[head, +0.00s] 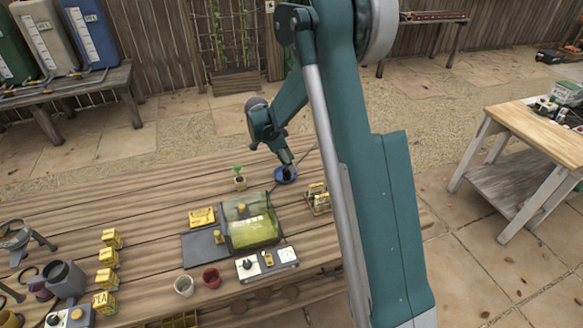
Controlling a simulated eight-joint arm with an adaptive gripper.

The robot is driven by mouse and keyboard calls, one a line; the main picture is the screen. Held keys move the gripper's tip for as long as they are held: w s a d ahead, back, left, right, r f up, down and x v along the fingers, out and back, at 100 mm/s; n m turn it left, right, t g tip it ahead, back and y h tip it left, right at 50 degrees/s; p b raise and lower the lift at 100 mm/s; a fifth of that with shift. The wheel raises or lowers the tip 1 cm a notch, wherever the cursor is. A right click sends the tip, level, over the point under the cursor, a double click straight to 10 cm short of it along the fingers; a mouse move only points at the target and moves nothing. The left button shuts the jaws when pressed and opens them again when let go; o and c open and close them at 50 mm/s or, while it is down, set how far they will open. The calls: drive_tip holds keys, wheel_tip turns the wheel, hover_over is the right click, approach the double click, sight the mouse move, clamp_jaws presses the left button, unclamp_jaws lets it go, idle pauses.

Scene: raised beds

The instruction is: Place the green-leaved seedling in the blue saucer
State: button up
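The green-leaved seedling (239,170) stands upright in a small light pot on the wooden table, at the far middle. The blue saucer (293,178) lies on the table to the right of the seedling, clearly apart from it. My gripper (287,171) points down at the saucer and overlaps it in the picture, hiding part of its middle. I cannot tell whether my gripper touches the saucer or hovers above it. The fingers are dark and too small to show whether they are open or shut, or whether anything is between them.
A clear green-tinted box (250,222) stands in front of the saucer. A yellow box cluster (318,199) is to the right. The table left of the seedling is clear.

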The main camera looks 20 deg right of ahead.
drive_tip(key=v, duration=0.8)
drive_tip(key=shift+p, duration=0.3)
drive_tip(key=shift+r, duration=0.1)
drive_tip(key=s+a+r+n+t+y, duration=0.25)
drive_tip(key=s+r+n, duration=0.65)
drive_tip(key=s+r, duration=0.9)
drive_tip(key=s+a+n+t+y, duration=0.2)
drive_tip(key=s+n, duration=0.7)
drive_tip(key=s, duration=1.5)
drive_tip(key=shift+a+f+t, duration=0.15)
drive_tip(key=shift+a+t, duration=0.45)
drive_tip(key=shift+t, duration=0.75)
drive_tip(key=shift+s+f, duration=0.1)
